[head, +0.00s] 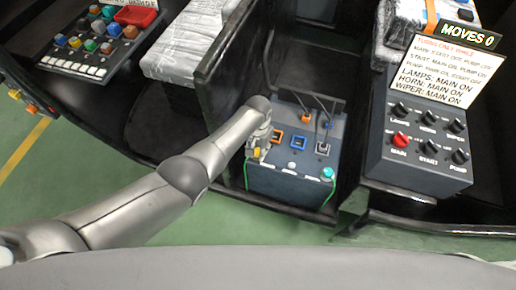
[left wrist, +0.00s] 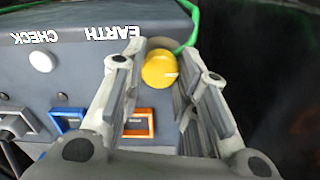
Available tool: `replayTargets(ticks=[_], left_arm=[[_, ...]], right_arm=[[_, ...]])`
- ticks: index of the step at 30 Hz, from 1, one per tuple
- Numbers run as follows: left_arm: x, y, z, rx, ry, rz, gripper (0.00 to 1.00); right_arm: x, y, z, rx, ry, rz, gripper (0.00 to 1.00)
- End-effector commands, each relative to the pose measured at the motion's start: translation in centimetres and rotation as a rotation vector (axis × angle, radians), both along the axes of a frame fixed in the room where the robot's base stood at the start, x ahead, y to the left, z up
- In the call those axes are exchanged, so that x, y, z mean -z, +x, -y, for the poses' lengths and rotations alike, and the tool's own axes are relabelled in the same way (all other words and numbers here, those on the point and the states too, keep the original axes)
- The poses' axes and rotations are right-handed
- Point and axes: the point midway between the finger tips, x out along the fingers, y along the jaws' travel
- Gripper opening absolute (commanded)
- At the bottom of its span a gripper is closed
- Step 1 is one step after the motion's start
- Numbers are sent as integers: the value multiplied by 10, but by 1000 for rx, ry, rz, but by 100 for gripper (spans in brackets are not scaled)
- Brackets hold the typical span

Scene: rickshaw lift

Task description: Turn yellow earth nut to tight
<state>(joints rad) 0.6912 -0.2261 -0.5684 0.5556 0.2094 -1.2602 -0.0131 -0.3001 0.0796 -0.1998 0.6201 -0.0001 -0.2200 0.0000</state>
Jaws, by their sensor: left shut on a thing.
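The yellow earth nut (left wrist: 160,70) sits near the edge of the grey box, beside the label EARTH, which reads upside down in the left wrist view. My left gripper (left wrist: 164,64) has its fingers on either side of the nut and is shut on it. In the head view my left gripper (head: 260,140) is at the left side of the grey box (head: 290,183), and a small yellow spot of the nut (head: 257,153) shows beside it. The fingers partly hide the nut's sides. My right gripper is not in view.
The box also carries an orange-framed socket (head: 278,135), a blue-framed socket (head: 297,142), a white check button (left wrist: 41,62) and a teal knob (head: 327,173). A green wire (left wrist: 190,28) runs near the nut. A control panel (head: 425,140) with a red knob and a MOVES 0 sign stands right.

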Motion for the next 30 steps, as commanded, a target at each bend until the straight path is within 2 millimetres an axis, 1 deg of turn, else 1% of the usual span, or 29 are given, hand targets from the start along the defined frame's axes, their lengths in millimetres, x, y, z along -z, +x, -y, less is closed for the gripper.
replayTargets(ticks=[2,3,7,8,20,23,30], left_arm=[[0,-1,0,0,0,-2,5],[0,-1,0,0,0,-2,32],[0,-1,0,0,0,-1,49],[0,-1,0,0,1,-1,51],[-2,0,0,-1,-1,1,51],[-8,0,0,-1,-1,1,51],[-31,0,0,-1,-1,3,51]], right_arm=[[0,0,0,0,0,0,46],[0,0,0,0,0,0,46],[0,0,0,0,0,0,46],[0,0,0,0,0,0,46],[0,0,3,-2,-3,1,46],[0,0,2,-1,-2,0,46],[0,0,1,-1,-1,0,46]])
